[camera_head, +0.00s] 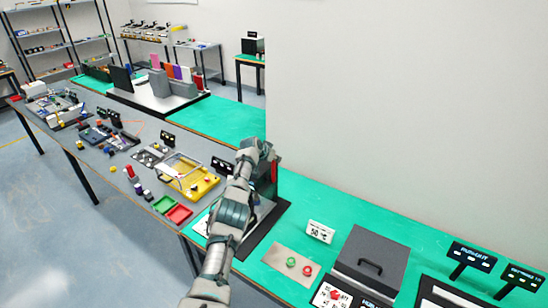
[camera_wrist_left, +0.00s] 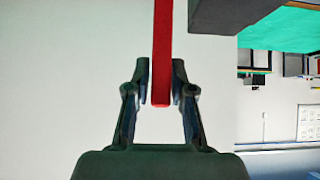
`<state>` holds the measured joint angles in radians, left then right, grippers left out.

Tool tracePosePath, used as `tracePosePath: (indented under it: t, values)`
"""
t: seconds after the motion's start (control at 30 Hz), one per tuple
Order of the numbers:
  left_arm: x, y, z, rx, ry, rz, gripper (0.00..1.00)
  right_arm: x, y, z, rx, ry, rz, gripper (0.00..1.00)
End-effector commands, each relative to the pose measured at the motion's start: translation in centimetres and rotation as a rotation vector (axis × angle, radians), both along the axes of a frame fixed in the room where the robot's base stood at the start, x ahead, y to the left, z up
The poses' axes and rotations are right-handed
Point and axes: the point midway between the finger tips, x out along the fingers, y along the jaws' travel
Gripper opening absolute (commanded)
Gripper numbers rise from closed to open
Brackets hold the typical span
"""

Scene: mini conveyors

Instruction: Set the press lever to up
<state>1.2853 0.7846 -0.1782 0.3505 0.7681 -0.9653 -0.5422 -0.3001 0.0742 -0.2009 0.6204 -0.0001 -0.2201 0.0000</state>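The press lever (camera_wrist_left: 162,50) is a long red bar. In the left wrist view it comes down from the top edge and its end lies between the two fingers of my left gripper (camera_wrist_left: 160,82). The fingers stand apart on either side of it, with a visible gap on the left and very little on the right. In the head view my left gripper (camera_head: 264,152) is at the dark press, and a bit of red lever (camera_head: 274,172) shows beside it. My arm hides most of the press. My right gripper is not in view.
Left of my arm are a yellow tray (camera_head: 205,186) and red bin (camera_head: 179,213). A white wall stands behind.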

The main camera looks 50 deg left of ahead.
Motion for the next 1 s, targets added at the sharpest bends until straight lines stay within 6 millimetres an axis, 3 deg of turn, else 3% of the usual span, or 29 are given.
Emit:
tracePosePath:
  t: [0.07,0.57,0.77,1.0]
  values:
    - [0.1,-0.1,-0.1,-0.001,0.000,-0.001,0.44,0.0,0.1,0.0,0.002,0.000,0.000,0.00]
    - [-0.4,0.0,1.2,0.006,-0.013,0.002,0.44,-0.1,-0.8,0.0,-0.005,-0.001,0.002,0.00]
    - [-1.9,-0.3,2.3,0.009,-0.009,0.000,0.44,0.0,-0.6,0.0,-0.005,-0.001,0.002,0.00]
    - [-5.1,-0.8,5.2,0.006,-0.007,0.002,0.44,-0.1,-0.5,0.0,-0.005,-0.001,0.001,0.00]
